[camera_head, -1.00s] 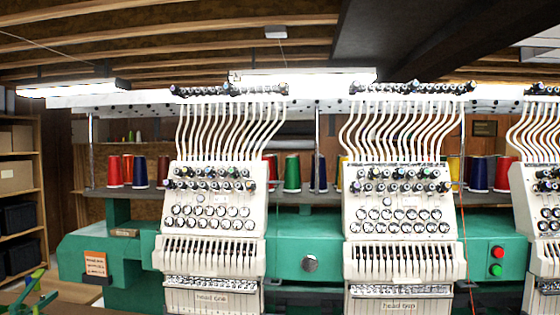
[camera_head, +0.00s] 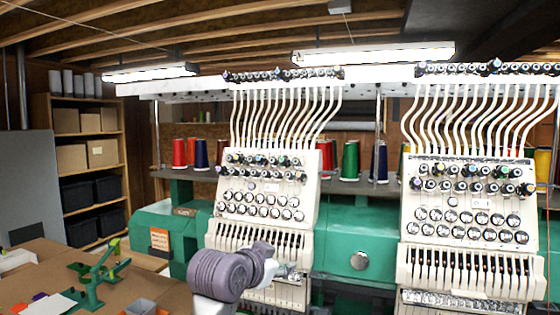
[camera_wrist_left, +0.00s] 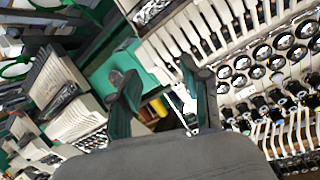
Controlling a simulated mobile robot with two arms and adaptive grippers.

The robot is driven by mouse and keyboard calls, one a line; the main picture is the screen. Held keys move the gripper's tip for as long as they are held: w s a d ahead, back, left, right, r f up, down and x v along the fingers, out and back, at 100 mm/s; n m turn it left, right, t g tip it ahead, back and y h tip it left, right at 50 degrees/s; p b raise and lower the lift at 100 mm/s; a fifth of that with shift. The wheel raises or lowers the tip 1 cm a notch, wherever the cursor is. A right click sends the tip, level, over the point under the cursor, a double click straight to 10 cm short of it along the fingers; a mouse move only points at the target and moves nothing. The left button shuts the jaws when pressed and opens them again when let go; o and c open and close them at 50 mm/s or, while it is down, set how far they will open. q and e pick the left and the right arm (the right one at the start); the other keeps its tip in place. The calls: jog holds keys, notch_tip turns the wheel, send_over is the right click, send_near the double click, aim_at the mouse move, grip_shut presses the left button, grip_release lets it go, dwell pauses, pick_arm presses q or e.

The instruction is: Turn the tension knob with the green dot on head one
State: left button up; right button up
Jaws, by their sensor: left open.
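Head one (camera_head: 262,200) is the cream sewing head on the left in the head view. Its tension knobs (camera_head: 265,167) stand in two dark rows with small coloured tops, above rows of round dials (camera_head: 262,205). Some tops look greenish, but I cannot tell which knob has the green dot. My left arm crosses the lower front of head one, below the dials, and hides part of it. In the left wrist view my left gripper (camera_wrist_left: 160,88) is open, fingers apart and empty. Dark knobs (camera_wrist_left: 268,108) and round dials (camera_wrist_left: 260,62) show to its right. My right gripper is not in view.
Head two (camera_head: 470,210) stands to the right, with green machine body (camera_head: 350,235) between the heads. Thread cones (camera_head: 350,160) stand on the shelf behind. A brown table (camera_head: 50,262) with a green stand (camera_head: 95,275) is at the lower left.

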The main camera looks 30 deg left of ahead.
pick_arm(q)
jog(key=a+r+t, duration=0.3)
jog(key=r, duration=1)
jog(key=t, duration=0.1)
send_near(281, 159)
jog(key=w+p, duration=0.3)
jog(key=w, duration=0.2)
jog(key=w+p, duration=0.2)
jog(key=w, duration=0.1)
jog(key=shift+w+a+f+p, duration=0.1)
jog(key=shift+a+p, duration=0.2)
jog(key=shift+a, duration=0.05)
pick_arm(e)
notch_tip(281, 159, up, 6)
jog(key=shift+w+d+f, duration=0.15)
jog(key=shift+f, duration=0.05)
pick_arm(q)
grip_shut()
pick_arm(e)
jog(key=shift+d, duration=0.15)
